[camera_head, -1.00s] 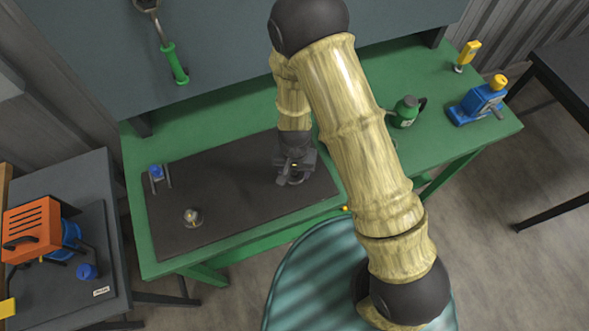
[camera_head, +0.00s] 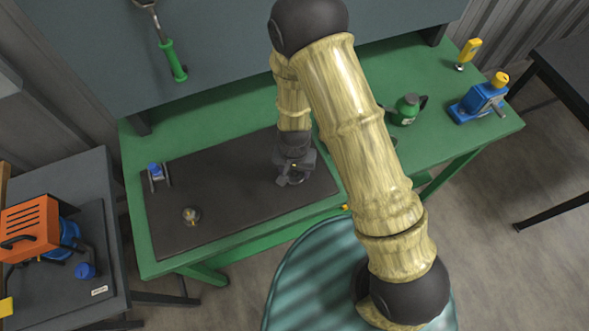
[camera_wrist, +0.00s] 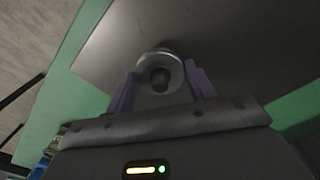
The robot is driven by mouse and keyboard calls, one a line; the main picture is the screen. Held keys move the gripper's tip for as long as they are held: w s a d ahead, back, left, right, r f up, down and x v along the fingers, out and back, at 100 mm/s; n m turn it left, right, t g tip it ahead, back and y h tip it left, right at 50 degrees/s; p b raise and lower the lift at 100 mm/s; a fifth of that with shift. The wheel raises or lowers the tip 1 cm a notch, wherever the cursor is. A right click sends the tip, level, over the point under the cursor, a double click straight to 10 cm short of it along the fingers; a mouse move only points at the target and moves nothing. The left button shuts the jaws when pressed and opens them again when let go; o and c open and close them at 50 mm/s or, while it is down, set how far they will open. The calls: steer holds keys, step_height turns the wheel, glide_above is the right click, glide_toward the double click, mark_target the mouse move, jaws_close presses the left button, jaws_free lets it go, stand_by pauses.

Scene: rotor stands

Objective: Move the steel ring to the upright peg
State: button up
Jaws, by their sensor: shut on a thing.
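The steel ring (camera_wrist: 148,62) is a pale metal ring between my two purple-grey fingers in the wrist view. A dark rounded knob shows in its middle; I cannot tell whether the ring is around it or in front of it. My gripper (camera_wrist: 162,84) is shut on the ring. In the head view my gripper (camera_head: 291,178) is low over the right part of the dark mat and hides most of what is under it. A small round stand with a pale centre (camera_head: 191,215), possibly the upright peg, is on the mat to the left, apart from my gripper.
The dark mat (camera_head: 235,205) lies on the green bench (camera_head: 230,115). A small stand with a blue part (camera_head: 156,172) is at the mat's left edge. The mat's middle is clear.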

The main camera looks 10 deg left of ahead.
steer(key=shift+f+b, duration=0.55)
steer(key=shift+f, duration=0.3)
steer(key=o, duration=1.5)
steer(key=shift+c, duration=0.2)
steer(key=shift+r, duration=0.1)
steer(key=shift+r+p, duration=3.7)
steer(key=shift+r, duration=0.75)
